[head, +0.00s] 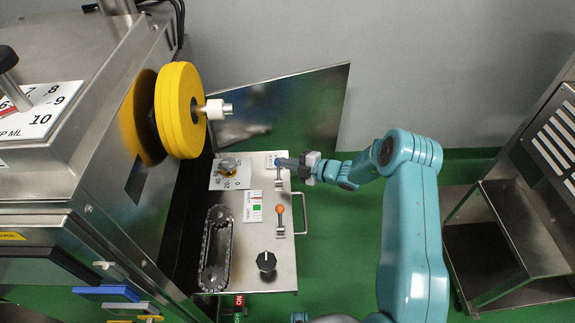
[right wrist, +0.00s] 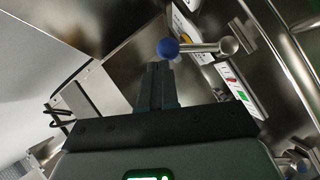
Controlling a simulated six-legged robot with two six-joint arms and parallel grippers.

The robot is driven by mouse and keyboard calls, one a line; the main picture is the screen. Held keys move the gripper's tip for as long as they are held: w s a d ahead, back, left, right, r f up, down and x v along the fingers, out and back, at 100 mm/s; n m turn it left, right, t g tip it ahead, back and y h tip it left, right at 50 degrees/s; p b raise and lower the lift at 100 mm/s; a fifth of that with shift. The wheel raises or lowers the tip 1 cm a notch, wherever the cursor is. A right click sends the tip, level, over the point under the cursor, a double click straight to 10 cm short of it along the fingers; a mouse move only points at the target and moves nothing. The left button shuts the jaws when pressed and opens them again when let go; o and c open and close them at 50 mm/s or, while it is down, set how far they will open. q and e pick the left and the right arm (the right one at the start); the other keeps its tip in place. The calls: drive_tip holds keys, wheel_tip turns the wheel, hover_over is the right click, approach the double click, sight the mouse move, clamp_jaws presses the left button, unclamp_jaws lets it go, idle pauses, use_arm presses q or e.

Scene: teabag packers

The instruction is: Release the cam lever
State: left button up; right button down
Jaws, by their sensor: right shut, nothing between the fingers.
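A lever with a blue ball knob (right wrist: 168,47) and a metal rod stands on the steel control panel (head: 262,255); its shaft (head: 279,178) shows in the head view. A second lever with an orange ball knob (head: 279,208) stands nearer on the same panel. I cannot tell from a label which is the cam lever. My right gripper (head: 284,163) is at the blue-knobbed lever, reaching in from the right. Its fingers (right wrist: 158,70) are shut and empty, with their tips just beside the blue ball; I cannot tell whether they touch it. My left gripper is out of view.
The panel also carries a black knob (head: 266,261), a chain loop (head: 215,250) and a dial (head: 229,168). A handle (head: 304,213) sticks out on its right edge. A yellow wheel (head: 181,110) overhangs at the upper left.

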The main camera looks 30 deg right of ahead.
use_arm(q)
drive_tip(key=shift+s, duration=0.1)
use_arm(e)
drive_tip(key=shift+w+d, duration=0.2)
drive_tip(key=shift+w, duration=0.05)
idle(0.4)
drive_tip(key=shift+r, duration=0.1)
